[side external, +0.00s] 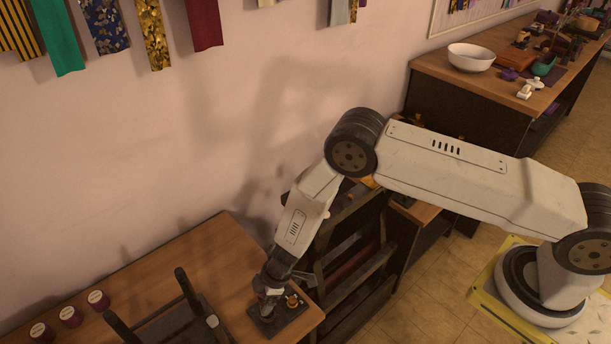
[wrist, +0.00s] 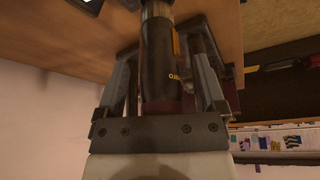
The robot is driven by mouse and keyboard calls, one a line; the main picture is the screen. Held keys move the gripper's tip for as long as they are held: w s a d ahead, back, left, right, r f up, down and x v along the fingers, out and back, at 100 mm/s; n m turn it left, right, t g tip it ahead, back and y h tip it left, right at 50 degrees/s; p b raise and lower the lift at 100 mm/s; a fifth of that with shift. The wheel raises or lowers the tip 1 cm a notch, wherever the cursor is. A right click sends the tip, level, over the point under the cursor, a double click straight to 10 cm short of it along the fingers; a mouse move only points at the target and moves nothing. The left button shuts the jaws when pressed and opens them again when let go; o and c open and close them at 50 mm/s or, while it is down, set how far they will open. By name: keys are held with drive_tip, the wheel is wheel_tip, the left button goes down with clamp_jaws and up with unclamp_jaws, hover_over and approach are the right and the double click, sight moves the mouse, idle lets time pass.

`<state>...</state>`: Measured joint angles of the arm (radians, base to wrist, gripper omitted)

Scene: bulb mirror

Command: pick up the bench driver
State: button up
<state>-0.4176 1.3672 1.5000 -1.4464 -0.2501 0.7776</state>
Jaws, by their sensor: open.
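In the wrist view the bench driver (wrist: 158,75) is a dark cylinder with small orange lettering on its side and a paler metallic collar at its far end. My gripper (wrist: 161,45) is open, with one finger on each side of the driver and a visible gap at the fingers. In the side view my gripper (side external: 267,304) is low over a dark plate (side external: 287,319) near the right corner of the wooden table (side external: 222,245). The driver cannot be made out clearly there behind the gripper. An orange-topped fitting (side external: 292,300) is on the plate just right of the gripper.
A dark stand with upright posts (side external: 190,290) is close left of my gripper. Several small round jars (side external: 69,316) line the table's left part. A dark ladder-like rack (side external: 345,262) stands right of the table. The wall is behind.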

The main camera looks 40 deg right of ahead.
clamp_jaws()
idle(0.3)
drive_tip(key=shift+r, duration=0.2)
wheel_tip(320, 180, up, 18)
drive_tip(key=shift+f, duration=0.15)
idle(0.8)
idle(0.5)
drive_tip(key=c, duration=0.8)
unclamp_jaws()
clamp_jaws()
